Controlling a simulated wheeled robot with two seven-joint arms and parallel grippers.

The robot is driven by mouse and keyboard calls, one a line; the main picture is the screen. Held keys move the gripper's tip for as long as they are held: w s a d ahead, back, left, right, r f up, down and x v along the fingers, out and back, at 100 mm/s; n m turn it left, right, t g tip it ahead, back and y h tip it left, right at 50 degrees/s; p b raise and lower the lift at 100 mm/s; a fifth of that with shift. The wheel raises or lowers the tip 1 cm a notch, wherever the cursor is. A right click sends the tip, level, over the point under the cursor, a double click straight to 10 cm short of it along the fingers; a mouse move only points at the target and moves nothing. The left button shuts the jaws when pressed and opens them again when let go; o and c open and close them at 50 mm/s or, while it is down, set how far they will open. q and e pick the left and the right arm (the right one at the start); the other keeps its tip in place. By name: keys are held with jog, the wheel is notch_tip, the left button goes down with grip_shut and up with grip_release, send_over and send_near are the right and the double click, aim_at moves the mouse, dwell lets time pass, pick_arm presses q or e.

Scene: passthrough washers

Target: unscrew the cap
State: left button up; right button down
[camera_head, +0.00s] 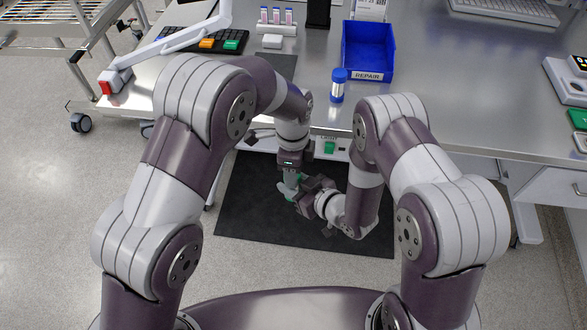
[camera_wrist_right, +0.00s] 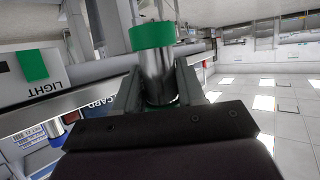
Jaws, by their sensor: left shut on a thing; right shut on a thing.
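A metal cylinder (camera_wrist_right: 158,75) with a green cap (camera_wrist_right: 152,35) at its top end fills the middle of the right wrist view. My right gripper (camera_wrist_right: 157,92) is shut on the metal body, one finger on each side; in the head view it (camera_head: 305,194) is low in front of the bench. My left gripper (camera_head: 290,182) reaches down to the same spot, meeting the right one. It is shut on the green cap, though its fingers are small and partly hidden in the head view.
Behind the grippers is the bench (camera_head: 455,95) with its front edge, bearing a blue REPAIR bin (camera_head: 367,55) and a blue-capped bottle (camera_head: 338,86). A green light switch (camera_head: 329,147) is on the bench front. A black mat (camera_head: 250,215) lies on the floor below.

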pick_arm(q)
jog(key=n, duration=0.7)
jog(key=shift+w+r+n, duration=0.25)
jog(key=shift+w+n, duration=0.05)
jog(key=shift+w, duration=0.1)
pick_arm(e)
jog(key=shift+s+a, duration=0.25)
jog(key=shift+s, duration=0.05)
pick_arm(q)
jog(key=n, duration=0.3)
jog(key=shift+a+n, duration=0.1)
jog(key=shift+n, duration=0.2)
pick_arm(e)
jog(key=shift+s+f, duration=0.1)
jog(key=shift+d, duration=0.1)
pick_arm(q)
jog(key=shift+r, duration=0.15)
pick_arm(e)
jog(key=shift+f, duration=0.1)
pick_arm(q)
jog(key=shift+r, duration=0.55)
pick_arm(e)
jog(key=shift+d, duration=0.1)
pick_arm(q)
jog(key=shift+s+r, duration=0.1)
jog(key=shift+r, duration=0.25)
pick_arm(e)
jog(key=shift+w, duration=0.2)
